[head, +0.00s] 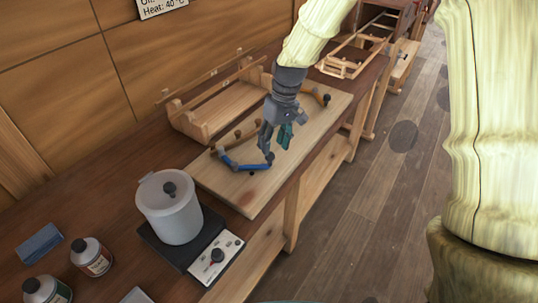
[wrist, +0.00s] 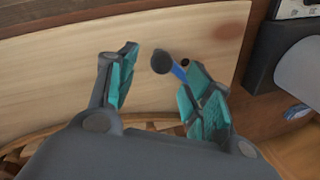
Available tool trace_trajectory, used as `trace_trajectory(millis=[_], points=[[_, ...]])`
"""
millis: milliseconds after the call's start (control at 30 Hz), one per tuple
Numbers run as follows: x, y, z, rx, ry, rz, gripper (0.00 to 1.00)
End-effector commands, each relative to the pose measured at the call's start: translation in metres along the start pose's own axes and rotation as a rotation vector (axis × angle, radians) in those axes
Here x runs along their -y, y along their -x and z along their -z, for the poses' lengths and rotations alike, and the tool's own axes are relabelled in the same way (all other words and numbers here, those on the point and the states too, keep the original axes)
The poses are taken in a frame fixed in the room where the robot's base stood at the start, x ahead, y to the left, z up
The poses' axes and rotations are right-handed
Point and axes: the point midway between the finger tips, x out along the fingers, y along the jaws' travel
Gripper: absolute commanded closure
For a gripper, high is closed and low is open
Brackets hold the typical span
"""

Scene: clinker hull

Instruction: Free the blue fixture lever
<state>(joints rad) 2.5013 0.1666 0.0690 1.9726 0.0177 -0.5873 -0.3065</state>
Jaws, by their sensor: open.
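The blue fixture lever (head: 245,167) lies on the pale wooden board (head: 235,196), below my gripper in the head view. A dark round knob stands at its right end. In the wrist view the knob and a short piece of the blue lever (wrist: 178,71) show between my open fingers, closer to the right finger. The rest of the lever is hidden behind that finger. My gripper (head: 268,150) points down over the lever's knob end. It also shows in the wrist view (wrist: 158,82) with its teal pads apart. Whether a pad touches the lever I cannot tell.
A white lidded pot (head: 168,212) stands on a black hotplate (head: 213,254) at the board's near left. A wooden cradle (head: 215,108) lies behind the board. Another dark-knobbed lever (head: 318,96) is at the board's far end. Bottles (head: 91,257) stand front left.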

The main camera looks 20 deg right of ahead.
Motion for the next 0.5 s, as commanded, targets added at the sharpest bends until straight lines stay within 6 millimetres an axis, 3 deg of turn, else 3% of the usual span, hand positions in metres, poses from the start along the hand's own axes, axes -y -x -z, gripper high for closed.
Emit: trace_trajectory(millis=[233, 500], points=[[0.001, -0.034, -0.001, 0.003, 0.002, 0.0, 0.49], [0.003, -0.057, 0.001, 0.002, 0.005, 0.0, 0.49]])
